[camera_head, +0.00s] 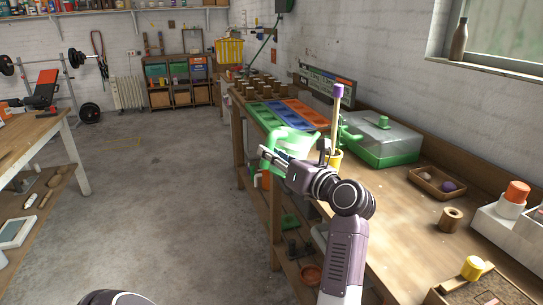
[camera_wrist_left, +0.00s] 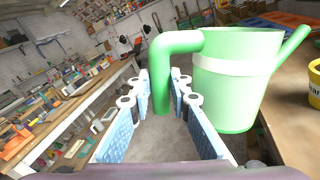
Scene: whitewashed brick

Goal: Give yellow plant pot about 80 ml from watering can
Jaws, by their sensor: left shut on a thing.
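The green watering can (camera_head: 296,138) with a pale band is at the workbench's left edge in the head view. It fills the upper right of the left wrist view (camera_wrist_left: 232,85), its spout pointing to the upper right, and looks roughly upright. My left gripper (camera_head: 263,155) is shut on its bent handle, which stands between the blue finger pads (camera_wrist_left: 163,100). The yellow plant pot (camera_head: 336,161) is on the bench just right of the can, partly hidden by my wrist. Part of it, with dark lettering, shows at the right edge of the wrist view (camera_wrist_left: 315,84). My right gripper is not seen.
A purple-topped wooden stick (camera_head: 337,110) rises by the yellow pot. A green-based clear box (camera_head: 382,141) stands close on the right, with coloured seed trays (camera_head: 281,113) behind. A wooden tray (camera_head: 437,183) lies nearer. Open floor (camera_head: 165,190) lies left of the bench.

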